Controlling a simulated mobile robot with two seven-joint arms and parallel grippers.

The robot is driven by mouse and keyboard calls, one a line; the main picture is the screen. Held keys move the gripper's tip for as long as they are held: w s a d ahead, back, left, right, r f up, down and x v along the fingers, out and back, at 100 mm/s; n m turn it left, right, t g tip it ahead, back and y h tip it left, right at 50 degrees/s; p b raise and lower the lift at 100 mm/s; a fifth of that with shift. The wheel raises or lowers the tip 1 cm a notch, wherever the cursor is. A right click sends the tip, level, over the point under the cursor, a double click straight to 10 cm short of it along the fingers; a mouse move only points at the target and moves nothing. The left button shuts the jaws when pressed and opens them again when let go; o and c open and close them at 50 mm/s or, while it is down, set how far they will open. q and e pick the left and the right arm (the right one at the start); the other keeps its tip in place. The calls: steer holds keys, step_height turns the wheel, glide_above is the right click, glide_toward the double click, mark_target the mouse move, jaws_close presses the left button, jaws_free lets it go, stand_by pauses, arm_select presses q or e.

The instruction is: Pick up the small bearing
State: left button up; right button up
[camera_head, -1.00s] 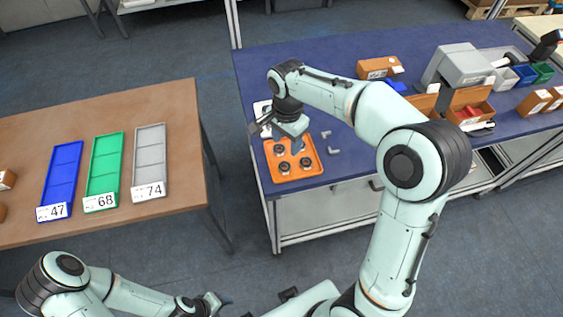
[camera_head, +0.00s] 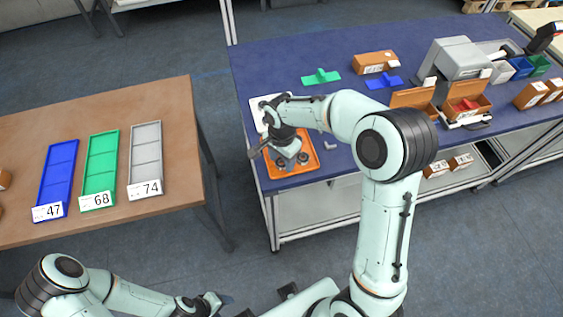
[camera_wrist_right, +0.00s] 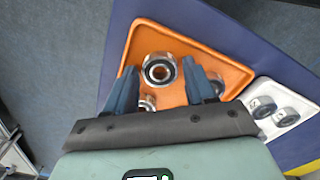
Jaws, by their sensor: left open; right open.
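An orange tray (camera_head: 312,163) lies on the blue table's near left corner with ring-shaped metal bearings in it. In the right wrist view, one bearing (camera_wrist_right: 159,69) lies in the orange tray (camera_wrist_right: 226,72), in line with the gap between the fingertips. Which is the small bearing, I cannot tell. My right gripper (camera_head: 288,164) is open over the tray, pointing down, and hides part of it; in its wrist view the fingers (camera_wrist_right: 160,68) are apart and empty. My left gripper (camera_head: 224,300) is open and empty, low in the head view.
A white tray (camera_wrist_right: 268,87) with bearings sits beside the orange one. Grey brackets, green (camera_head: 320,76) and blue (camera_head: 383,82) parts and boxes lie farther right. The brown table (camera_head: 100,110) holds blue, green and grey trays labelled 47, 68 and 74.

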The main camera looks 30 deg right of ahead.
mark_target(282, 162)
steer(key=c, duration=0.8)
steer(key=shift+c, duration=0.2)
steer(key=shift+r, duration=0.1)
arm_select(q)
steer(key=w+r+p, duration=0.2)
steer(key=r, duration=0.1)
steer(key=shift+w, duration=0.3)
arm_select(e)
step_height(282, 162, up, 20)
